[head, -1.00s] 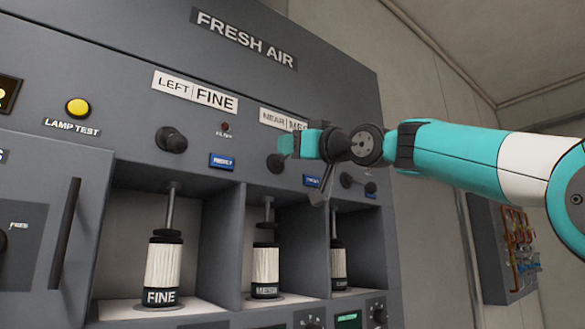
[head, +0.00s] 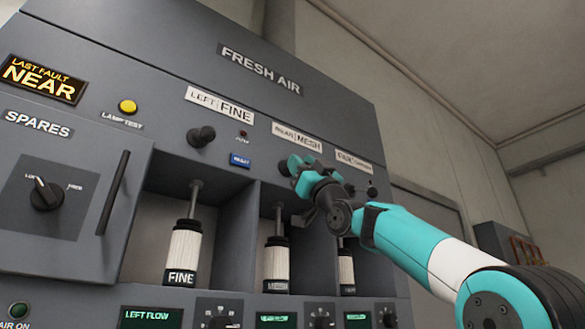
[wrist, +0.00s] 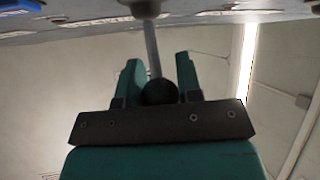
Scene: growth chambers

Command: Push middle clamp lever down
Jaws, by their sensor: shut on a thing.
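The middle clamp lever belongs to the NEAR MESH bay. In the wrist view its grey rod and round black knob (wrist: 160,93) lie between my two teal fingers. In the head view its dark base (head: 284,168) shows just left of my gripper (head: 296,163), which hides the rest of the lever. My gripper (wrist: 159,64) is shut on the lever. The mesh filter cartridge (head: 276,262) stands in the bay below, under a thin vertical rod. How far the lever is tilted is hard to tell.
The left FINE lever knob (head: 202,137) sticks out from the panel, with a blue button (head: 240,160) beside it. The FINE cartridge (head: 182,251) stands in the left bay. The right lever (head: 371,191) is close to my wrist. A SPARES door handle (head: 114,205) protrudes further left.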

